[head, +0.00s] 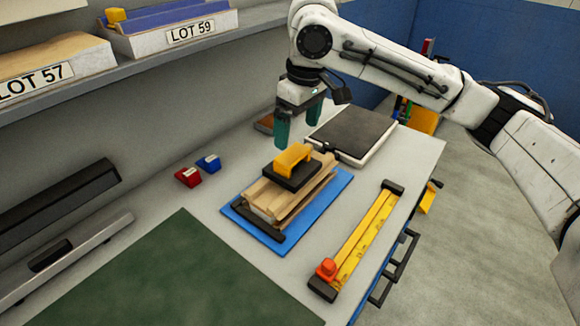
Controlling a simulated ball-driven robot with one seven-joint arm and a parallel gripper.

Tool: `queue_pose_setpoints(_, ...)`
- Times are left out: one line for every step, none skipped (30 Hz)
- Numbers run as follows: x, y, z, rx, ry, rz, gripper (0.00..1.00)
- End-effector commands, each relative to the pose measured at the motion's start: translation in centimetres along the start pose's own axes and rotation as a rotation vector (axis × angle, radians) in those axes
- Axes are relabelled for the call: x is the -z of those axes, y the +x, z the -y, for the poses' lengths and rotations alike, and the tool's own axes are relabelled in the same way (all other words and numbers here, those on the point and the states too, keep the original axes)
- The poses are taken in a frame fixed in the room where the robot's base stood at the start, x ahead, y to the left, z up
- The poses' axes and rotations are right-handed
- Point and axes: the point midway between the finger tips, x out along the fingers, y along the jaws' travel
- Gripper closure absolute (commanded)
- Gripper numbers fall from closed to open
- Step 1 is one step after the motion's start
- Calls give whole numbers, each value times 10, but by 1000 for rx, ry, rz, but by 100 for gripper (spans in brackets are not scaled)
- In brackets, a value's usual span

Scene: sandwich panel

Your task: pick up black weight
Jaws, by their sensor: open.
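The black weight (293,180) is a flat dark block with a yellow handle (292,159) on top. It lies on a stack of pale wooden-looking panels (268,199), which sits on a blue mat (262,236) on the bench. My gripper (298,127) points down with its teal fingers apart and nothing visible between them. In the picture it is just above and behind the weight, apart from it. The weight's handle is in clear view.
A yellow bar (362,240) with black ends and an orange knob lies right of the mat. A dark-topped white slab (352,133) is behind. Red (187,177) and blue (209,163) blocks lie left. A green mat (170,280) covers the front. A shelf (190,50) runs upper left.

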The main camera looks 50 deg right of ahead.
Motion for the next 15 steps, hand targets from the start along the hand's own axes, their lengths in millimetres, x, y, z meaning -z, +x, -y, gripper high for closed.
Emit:
queue_pose_setpoints(-1,9,0,1,0,2,0)
queue_pose_setpoints(0,14,0,1,-1,1,0)
queue_pose_setpoints(0,20,0,1,0,1,0)
queue_pose_setpoints(0,24,0,1,-1,1,0)
queue_pose_setpoints(0,27,0,1,-1,0,0)
queue_pose_setpoints(1,30,0,1,-1,-1,0)
queue_pose_setpoints(1,33,0,1,-1,-1,0)
queue_pose_setpoints(1,34,0,1,-1,-1,0)
queue_pose_setpoints(1,36,0,1,-1,-1,0)
queue_pose_setpoints(1,38,0,1,-1,-1,0)
queue_pose_setpoints(1,40,0,1,-1,-1,0)
queue_pose_setpoints(2,44,0,1,-1,-1,0)
queue_pose_setpoints(2,48,0,0,-1,0,0)
queue_pose_setpoints(2,52,-1,0,-1,-1,0)
queue_pose_setpoints(3,58,-1,-1,-1,0,0)
